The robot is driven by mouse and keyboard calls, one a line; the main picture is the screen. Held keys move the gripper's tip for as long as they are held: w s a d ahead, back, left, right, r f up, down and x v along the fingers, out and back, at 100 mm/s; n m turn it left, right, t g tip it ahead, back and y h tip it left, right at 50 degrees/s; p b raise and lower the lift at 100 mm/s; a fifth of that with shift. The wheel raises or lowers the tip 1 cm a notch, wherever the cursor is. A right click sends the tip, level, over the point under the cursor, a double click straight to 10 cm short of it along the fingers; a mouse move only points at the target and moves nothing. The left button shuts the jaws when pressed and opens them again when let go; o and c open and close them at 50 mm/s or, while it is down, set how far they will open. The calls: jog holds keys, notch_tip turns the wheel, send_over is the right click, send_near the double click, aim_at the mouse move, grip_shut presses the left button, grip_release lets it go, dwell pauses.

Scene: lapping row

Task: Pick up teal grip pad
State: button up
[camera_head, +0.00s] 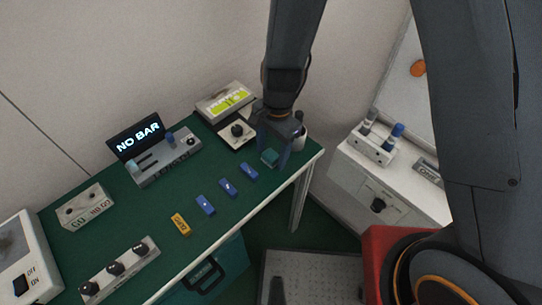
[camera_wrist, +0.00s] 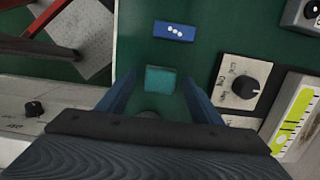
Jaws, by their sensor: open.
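The teal grip pad (camera_wrist: 160,79) is a small, roughly square block on the dark green bench top (camera_head: 110,215). It also shows in the head view (camera_head: 269,157), near the bench's right end. My gripper (camera_wrist: 160,95) is open above it, with one blue finger on each side of the pad in the wrist view. The fingers look apart from the pad, with gaps on both sides. In the head view my gripper (camera_head: 273,148) comes down from above and partly covers the area around the pad. How high the fingertips are over the bench is hard to tell.
Blue blocks (camera_head: 205,204) and a yellow block (camera_head: 180,224) lie in a row left of the pad. A knob plate (camera_wrist: 240,82) and a yellow-green display unit (camera_wrist: 296,115) stand close by. A grey cup (camera_head: 299,139) stands beside my gripper. The bench edge is near.

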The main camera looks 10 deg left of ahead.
aim_at(271, 154)
jog(key=c, duration=1.1)
jog(key=shift+r, duration=0.15)
jog(key=shift+c, duration=0.2)
notch_tip(271, 154, up, 10)
jog(key=b, duration=0.1)
